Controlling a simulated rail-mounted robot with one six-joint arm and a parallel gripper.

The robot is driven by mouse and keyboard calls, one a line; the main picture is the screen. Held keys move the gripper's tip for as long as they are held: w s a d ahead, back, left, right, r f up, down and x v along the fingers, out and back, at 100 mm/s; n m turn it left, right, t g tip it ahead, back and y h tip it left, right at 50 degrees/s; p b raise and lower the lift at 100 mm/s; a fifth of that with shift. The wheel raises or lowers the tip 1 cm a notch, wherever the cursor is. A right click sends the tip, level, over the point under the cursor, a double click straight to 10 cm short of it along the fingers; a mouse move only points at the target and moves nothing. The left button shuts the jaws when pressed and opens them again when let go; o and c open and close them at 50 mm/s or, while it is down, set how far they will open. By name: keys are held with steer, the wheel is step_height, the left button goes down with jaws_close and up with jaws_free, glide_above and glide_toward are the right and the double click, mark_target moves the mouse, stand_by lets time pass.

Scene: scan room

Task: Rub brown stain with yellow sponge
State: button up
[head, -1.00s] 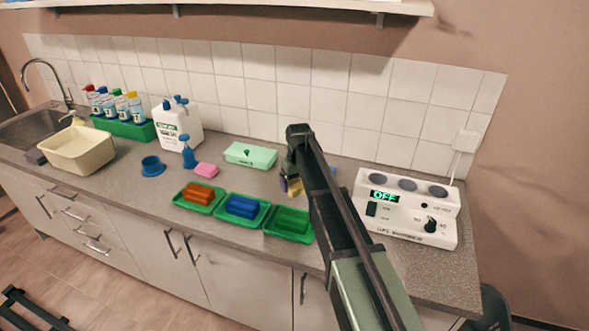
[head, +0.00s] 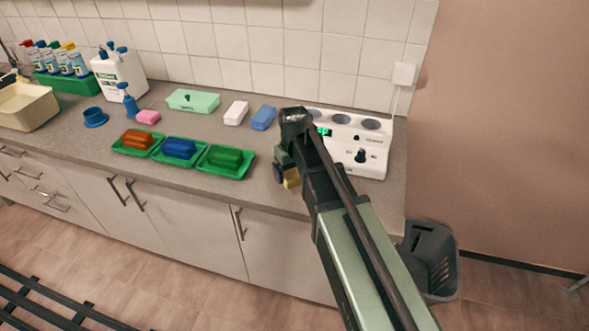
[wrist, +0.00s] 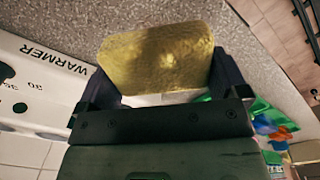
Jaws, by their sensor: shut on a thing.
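The yellow sponge (head: 292,178) is held in my gripper (head: 284,168), near the front edge of the counter, left of the white warmer. In the wrist view the sponge (wrist: 158,55) is a flat yellow-gold block between the two dark fingers of my gripper (wrist: 165,78). I cannot tell whether the sponge touches the counter. No brown stain shows in either view; my arm and the sponge cover part of the counter.
The white warmer (head: 345,150) stands close on the right, partly behind my arm. Green trays with orange, blue and green blocks (head: 224,160) lie to the left. White (head: 236,113) and blue (head: 263,118) blocks lie behind. A grey bin (head: 430,262) stands on the floor.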

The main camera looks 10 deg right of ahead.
mark_target(294, 193)
step_height(294, 193, down, 7)
steer(key=b, duration=0.6)
steer(key=shift+r, duration=0.15)
steer(key=shift+w+d+r, duration=0.15)
steer(key=shift+w+d, duration=0.2)
steer(key=shift+w, duration=0.25)
steer(key=shift+w+d, duration=0.35)
steer(key=shift+w, duration=0.2)
steer(key=shift+w+d, duration=0.35)
steer(key=shift+w, duration=0.2)
steer(key=s, duration=0.1)
steer(key=s+a, duration=0.2)
steer(key=shift+s, duration=0.35)
step_height(294, 193, up, 8)
steer(key=p, duration=0.7)
steer(key=shift+w+f+p, duration=0.1)
steer(key=shift+f+p, duration=0.15)
steer(key=shift+p, duration=0.1)
steer(key=shift+f, duration=0.1)
step_height(294, 193, down, 6)
steer(key=b, duration=0.6)
steer(key=shift+f+b, duration=0.95)
steer(key=shift+b, duration=0.1)
